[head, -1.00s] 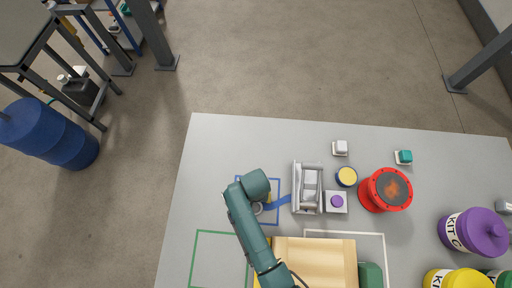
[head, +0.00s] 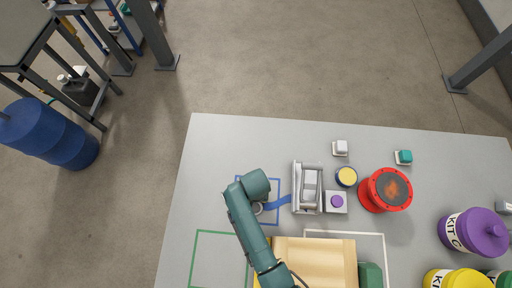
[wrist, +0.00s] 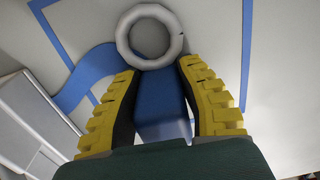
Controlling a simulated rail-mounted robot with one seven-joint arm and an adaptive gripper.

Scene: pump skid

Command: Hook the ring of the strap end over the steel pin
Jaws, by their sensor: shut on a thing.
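My gripper (wrist: 157,80) has yellow ribbed fingers and is shut on the blue strap end (wrist: 160,108) in the wrist view. The pale grey ring (wrist: 150,37) sticks out just beyond the fingertips, with its opening clear and nothing through it. In the head view my arm hides most of the gripper, and the blue strap (head: 278,203) runs right from it to a grey metal frame (head: 307,188) with a crossbar. I cannot make out the steel pin for certain in either view.
A block with a purple knob (head: 337,202) adjoins the frame. A yellow-topped round item (head: 346,176) and a red flanged drum (head: 385,190) stand farther right. A wooden box (head: 315,260) lies nearer. The table's far left is clear.

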